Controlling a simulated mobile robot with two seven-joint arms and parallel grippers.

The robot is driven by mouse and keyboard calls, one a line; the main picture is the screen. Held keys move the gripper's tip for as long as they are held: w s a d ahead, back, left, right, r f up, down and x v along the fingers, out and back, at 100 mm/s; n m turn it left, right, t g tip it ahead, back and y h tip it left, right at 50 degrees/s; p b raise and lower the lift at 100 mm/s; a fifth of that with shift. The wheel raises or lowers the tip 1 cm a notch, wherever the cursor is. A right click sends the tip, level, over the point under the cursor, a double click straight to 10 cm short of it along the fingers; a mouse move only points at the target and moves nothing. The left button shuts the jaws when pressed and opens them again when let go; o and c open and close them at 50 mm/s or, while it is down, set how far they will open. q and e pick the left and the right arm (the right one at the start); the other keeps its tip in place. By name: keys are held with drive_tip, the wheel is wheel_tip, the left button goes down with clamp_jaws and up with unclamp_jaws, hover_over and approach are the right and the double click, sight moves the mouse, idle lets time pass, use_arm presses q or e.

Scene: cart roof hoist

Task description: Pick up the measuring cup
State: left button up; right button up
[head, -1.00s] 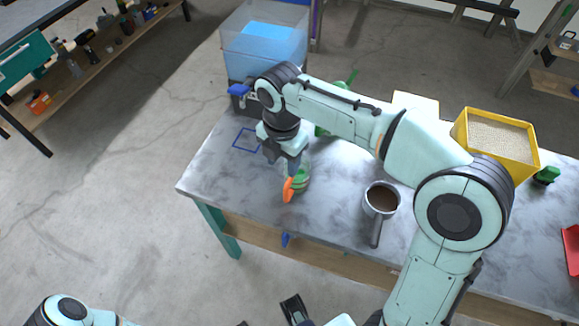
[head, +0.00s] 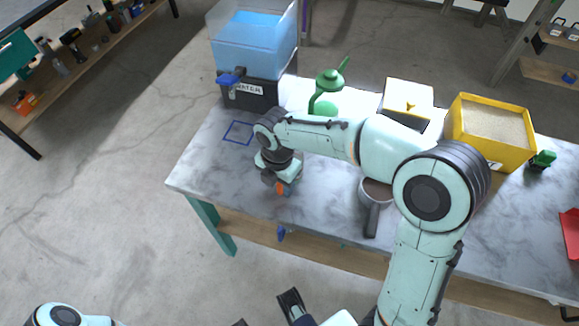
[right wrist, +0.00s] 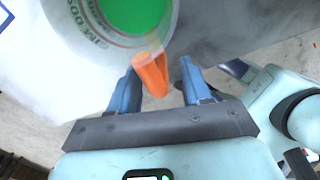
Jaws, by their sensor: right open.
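The measuring cup is a clear cup with printed markings, green inside, and an orange handle. In the right wrist view the cup (right wrist: 112,28) is at the top, cut off by the edge, and its handle points down between the fingers. My right gripper (right wrist: 160,72) is open, with one blue finger on each side of the handle. In the head view my right gripper (head: 281,184) is low at the table's front left, with a bit of the cup's orange handle (head: 281,188) showing below it. The wrist hides most of the cup there.
A blue square outline (head: 239,132) marks bare tabletop.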

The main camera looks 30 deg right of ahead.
drive_tip(key=shift+c, duration=0.3)
clamp_jaws()
drive_tip(key=shift+r, duration=0.15)
